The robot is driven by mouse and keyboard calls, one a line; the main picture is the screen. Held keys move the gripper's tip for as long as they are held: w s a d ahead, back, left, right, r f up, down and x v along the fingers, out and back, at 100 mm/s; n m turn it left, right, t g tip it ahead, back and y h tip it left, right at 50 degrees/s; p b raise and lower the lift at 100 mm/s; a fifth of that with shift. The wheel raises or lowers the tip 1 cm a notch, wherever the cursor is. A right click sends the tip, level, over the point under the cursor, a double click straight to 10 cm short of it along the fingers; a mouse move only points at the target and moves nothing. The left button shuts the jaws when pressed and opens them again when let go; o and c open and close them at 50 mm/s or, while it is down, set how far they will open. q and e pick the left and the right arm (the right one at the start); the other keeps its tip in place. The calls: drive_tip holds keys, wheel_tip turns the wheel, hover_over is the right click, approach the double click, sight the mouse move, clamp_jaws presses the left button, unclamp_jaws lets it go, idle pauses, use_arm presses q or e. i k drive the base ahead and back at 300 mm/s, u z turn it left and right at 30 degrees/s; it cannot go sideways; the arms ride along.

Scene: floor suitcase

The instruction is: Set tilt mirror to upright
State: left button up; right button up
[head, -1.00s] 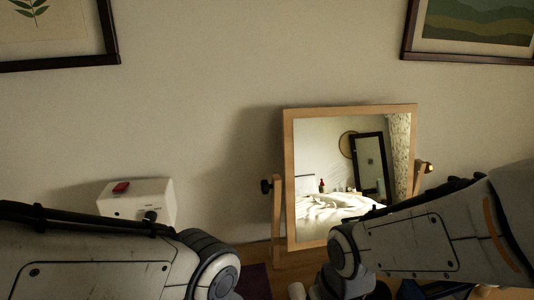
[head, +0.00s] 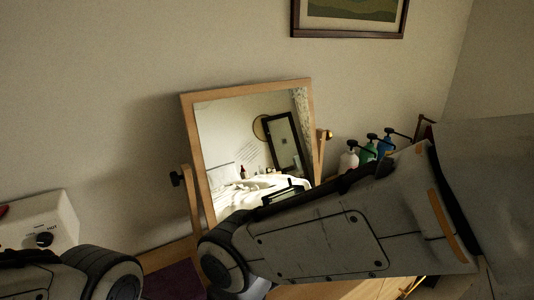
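The tilt mirror (head: 240,150) stands against the wall near the middle of the head view. It has a light wooden frame held between two wooden posts. A dark knob (head: 177,179) is on its left post and a brass-coloured knob (head: 326,135) is on its right side. The glass reflects a bed and a dark-framed mirror. My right arm crosses in front of the mirror's lower right part and hides its base there. My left arm shows at the lower left. Neither gripper is visible in this view.
A white box with a dial (head: 40,225) stands at the left. Several pump bottles (head: 369,148) stand right of the mirror, partly behind my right arm. A purple mat (head: 170,283) lies on the wooden surface. A framed picture (head: 350,14) hangs above.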

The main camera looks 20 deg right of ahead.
sight(251, 146)
drive_tip(key=u, duration=0.05)
drive_tip(key=k, duration=0.5)
drive_tip(key=z, duration=1.25)
drive_tip(key=i, duration=0.8)
drive_tip(key=u, duration=1.7)
